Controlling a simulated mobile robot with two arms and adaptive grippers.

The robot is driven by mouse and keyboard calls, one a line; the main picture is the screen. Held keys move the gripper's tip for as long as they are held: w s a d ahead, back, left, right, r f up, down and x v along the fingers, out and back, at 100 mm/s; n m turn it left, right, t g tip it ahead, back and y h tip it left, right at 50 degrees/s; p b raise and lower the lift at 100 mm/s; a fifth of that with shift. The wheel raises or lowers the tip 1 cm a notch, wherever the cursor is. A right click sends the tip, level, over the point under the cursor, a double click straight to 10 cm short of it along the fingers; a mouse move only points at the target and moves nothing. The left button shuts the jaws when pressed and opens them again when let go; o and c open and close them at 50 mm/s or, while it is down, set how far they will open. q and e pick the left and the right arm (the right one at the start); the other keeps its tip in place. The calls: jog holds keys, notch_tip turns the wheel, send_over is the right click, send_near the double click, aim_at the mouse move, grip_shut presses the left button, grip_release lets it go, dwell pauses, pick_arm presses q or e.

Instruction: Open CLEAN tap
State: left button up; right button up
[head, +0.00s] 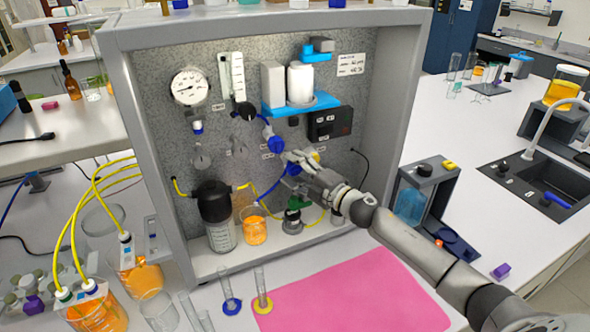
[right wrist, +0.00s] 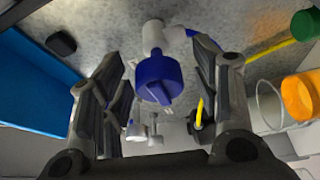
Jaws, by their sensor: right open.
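A blue tap knob (head: 271,144) on a white valve body sits on the speckled back panel of the rig. My right gripper (head: 291,160) is in front of the panel, close to the knob's lower right. In the right wrist view a blue tap knob (right wrist: 158,80) lies between the spread fingers of my right gripper (right wrist: 160,65), with gaps on both sides. The fingers are open and hold nothing. The labels are too small to read, so I cannot tell which tap is marked CLEAN. My left gripper is out of view.
A blue shelf (head: 305,106) with white bottles juts out above the taps. A dark-capped filter (head: 213,205) and an orange beaker (head: 255,230) stand below left. A pink mat (head: 350,295) lies in front. The cabinet wall (head: 390,95) bounds the right side.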

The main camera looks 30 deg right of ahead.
jog(key=shift+s, duration=0.1)
jog(key=v, duration=1.1)
jog(key=shift+s+d, duration=0.2)
jog(key=shift+s, duration=0.15)
